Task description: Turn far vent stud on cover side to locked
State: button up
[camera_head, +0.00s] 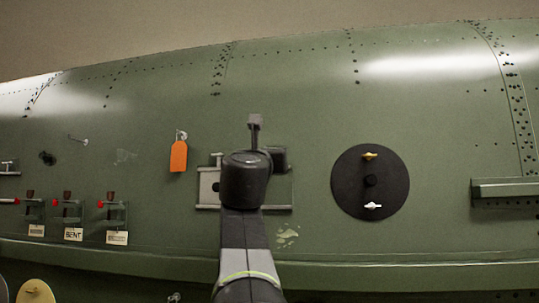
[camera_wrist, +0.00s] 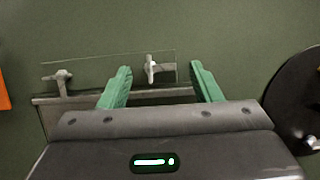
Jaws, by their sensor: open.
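In the wrist view my gripper (camera_wrist: 160,70) is open, its two green fingers apart and pointing at the vent plate (camera_wrist: 105,72). A pale metal stud (camera_wrist: 151,69) with a roughly upright handle shows between the fingertips, nearer the left finger; no contact is visible. A second metal stud (camera_wrist: 60,77) sits at the plate's left end, its handle lying roughly sideways. In the head view my arm hides most of the vent; its grey frame (camera_head: 208,188) shows on the left. Which stud is the far one on the cover side I cannot tell.
A round black disc (camera_head: 344,184) with a yellow wing stud (camera_head: 370,156) and a white one (camera_head: 373,206) is to the right. An orange tag (camera_head: 179,156) hangs to the left. Red-tipped latches (camera_head: 67,202) stand farther left. A ledge (camera_head: 500,188) juts out at right.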

jog(key=shift+p+x, duration=0.3)
jog(key=shift+x, duration=1.1)
jog(key=shift+c, duration=0.2)
jog(key=c, duration=1)
jog(key=shift+o, duration=0.3)
jog(key=shift+m+h, duration=0.4)
jog(key=shift+m, duration=0.1)
jog(key=shift+a+f+m+g+h+b, duration=0.15)
jog(key=shift+m+g+h, duration=0.4)
jog(key=shift+m, duration=1.05)
jog(key=shift+d+f+m+g+h+b, duration=0.2)
jog(key=shift+m+h, duration=0.65)
jog(key=shift+m, duration=0.75)
jog(key=shift+a+f+m+g+h+b, duration=0.15)
jog(key=shift+m+g+h, duration=0.45)
jog(key=shift+m, duration=1)
jog(key=shift+r, duration=0.1)
